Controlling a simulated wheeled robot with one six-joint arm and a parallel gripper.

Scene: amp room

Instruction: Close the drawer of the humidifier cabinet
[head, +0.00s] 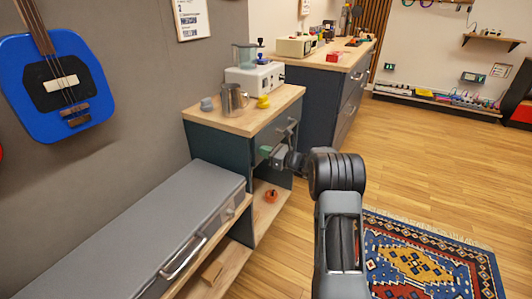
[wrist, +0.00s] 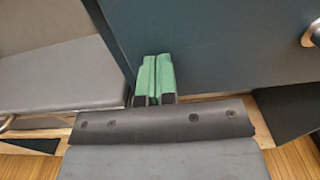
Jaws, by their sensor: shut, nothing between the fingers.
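The humidifier cabinet (head: 218,148) is dark teal with a wooden top and an open shelf below. Its drawer front carries a metal handle (head: 291,131) under the right edge of the top. I cannot tell whether the drawer stands out or is flush. My gripper (head: 265,150) is at the near end of the drawer front, left of the handle. In the wrist view its green fingertips (wrist: 156,72) are together and empty, over the teal panel (wrist: 225,45). The handle (wrist: 313,35) shows at that view's right edge. I cannot tell whether the fingertips touch the panel.
A metal jug (head: 233,99) and a white device (head: 258,77) stand on the cabinet. A grey-lidded bench (head: 135,235) adjoins it in front. An orange item (head: 271,196) lies on the low shelf. A patterned rug (head: 425,260) and clear wooden floor lie right.

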